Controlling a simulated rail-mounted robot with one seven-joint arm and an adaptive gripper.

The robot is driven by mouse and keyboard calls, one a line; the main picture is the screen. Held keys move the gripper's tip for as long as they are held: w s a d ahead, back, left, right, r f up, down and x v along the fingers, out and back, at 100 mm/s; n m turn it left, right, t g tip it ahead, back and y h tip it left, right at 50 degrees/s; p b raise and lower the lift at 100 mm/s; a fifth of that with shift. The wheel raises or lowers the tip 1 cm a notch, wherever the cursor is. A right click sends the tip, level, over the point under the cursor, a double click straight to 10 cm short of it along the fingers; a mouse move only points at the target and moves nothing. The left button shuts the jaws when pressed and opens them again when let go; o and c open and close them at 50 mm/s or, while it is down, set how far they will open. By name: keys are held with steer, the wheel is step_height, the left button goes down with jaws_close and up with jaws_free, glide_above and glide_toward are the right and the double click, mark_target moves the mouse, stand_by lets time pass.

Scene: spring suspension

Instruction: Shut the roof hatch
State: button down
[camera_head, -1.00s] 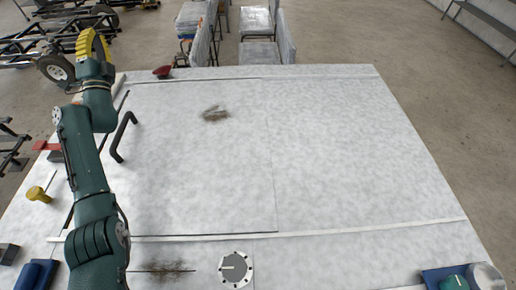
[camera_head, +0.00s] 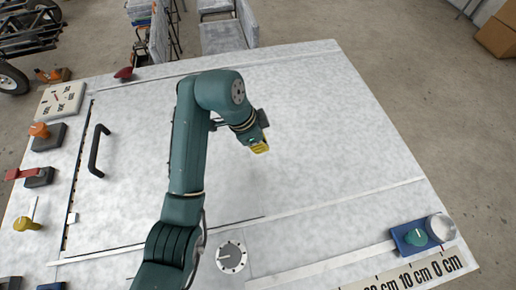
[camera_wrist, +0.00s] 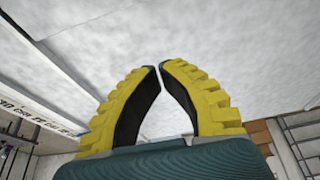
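The roof hatch (camera_head: 130,190) appears as a flat, mottled white panel in the head view, lying between two long pale rails. A black bar handle (camera_head: 97,150) stands near its left end. A narrow dark and tan gap runs along the panel's left edge. My arm hides part of the panel's right side. My gripper (camera_head: 260,147) is over the white surface, well to the right of the handle and apart from it. In the wrist view its yellow, black-lined fingers (camera_wrist: 158,68) have their tips together with nothing between them; mottled white surface lies beyond.
Left of the hatch are an orange knob (camera_head: 39,130), a red lever (camera_head: 22,174) and a yellow knob (camera_head: 24,223). A round dial (camera_head: 231,256) is in front. A blue block with a green knob (camera_head: 415,237) is at the right. The surface right of my gripper is clear.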

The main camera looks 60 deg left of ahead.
mark_target(259, 162)
steer(key=b+x, duration=0.3)
steer(key=x, duration=0.5)
steer(key=shift+w+f, duration=0.1)
steer(key=shift+f, duration=0.3)
steer(key=s, duration=0.1)
steer(key=s+p, duration=0.1)
steer(key=s, duration=0.1)
steer(key=shift+s+a+f, duration=0.1)
steer(key=shift+a+f, duration=0.15)
steer(key=shift+a, duration=0.1)
steer(key=shift+s+f, duration=0.1)
steer(key=shift+s, duration=0.2)
steer(key=shift+s, duration=0.1)
